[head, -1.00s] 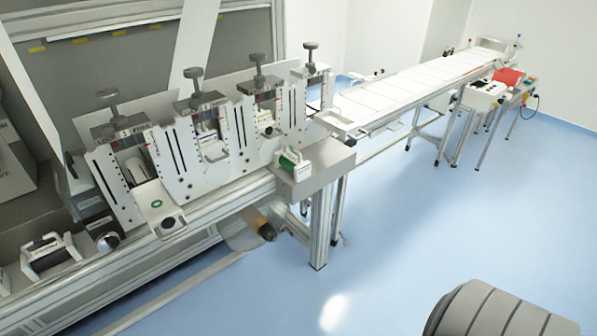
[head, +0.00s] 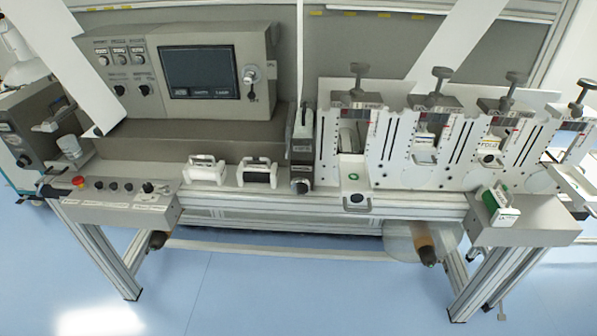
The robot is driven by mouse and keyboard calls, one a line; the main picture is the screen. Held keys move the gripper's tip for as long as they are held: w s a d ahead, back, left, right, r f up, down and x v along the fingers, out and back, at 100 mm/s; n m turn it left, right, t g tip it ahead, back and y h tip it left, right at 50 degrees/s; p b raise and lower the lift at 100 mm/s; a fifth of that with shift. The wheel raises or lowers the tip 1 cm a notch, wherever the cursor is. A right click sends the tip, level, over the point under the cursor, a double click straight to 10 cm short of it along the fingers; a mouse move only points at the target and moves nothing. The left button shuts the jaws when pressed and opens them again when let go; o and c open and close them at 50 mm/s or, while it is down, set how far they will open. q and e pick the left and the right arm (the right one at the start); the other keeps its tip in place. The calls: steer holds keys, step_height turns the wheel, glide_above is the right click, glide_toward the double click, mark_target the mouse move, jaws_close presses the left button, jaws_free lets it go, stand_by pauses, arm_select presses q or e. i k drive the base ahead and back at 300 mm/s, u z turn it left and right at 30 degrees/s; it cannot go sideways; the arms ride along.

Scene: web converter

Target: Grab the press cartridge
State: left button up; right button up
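Several handled cartridges are in the head view, and I cannot tell from their labels which is the press cartridge. A white cartridge (head: 205,170) and a white-framed cartridge with a dark roller (head: 257,173) stand side by side on the machine's ledge, left of the press stations. A green and white cartridge (head: 498,206) sits on the grey block at the right end. Neither of my grippers is in view.
The converter's control panel (head: 200,72) stands behind the ledge. A button box (head: 122,200) with a red stop button is at the left end. A film roll (head: 424,246) hangs under the right side. The blue floor (head: 290,295) in front is clear.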

mark_target(267, 174)
steer(key=k, duration=0.55)
steer(key=z, duration=1.05)
steer(key=i, duration=2)
steer(key=u, duration=0.65)
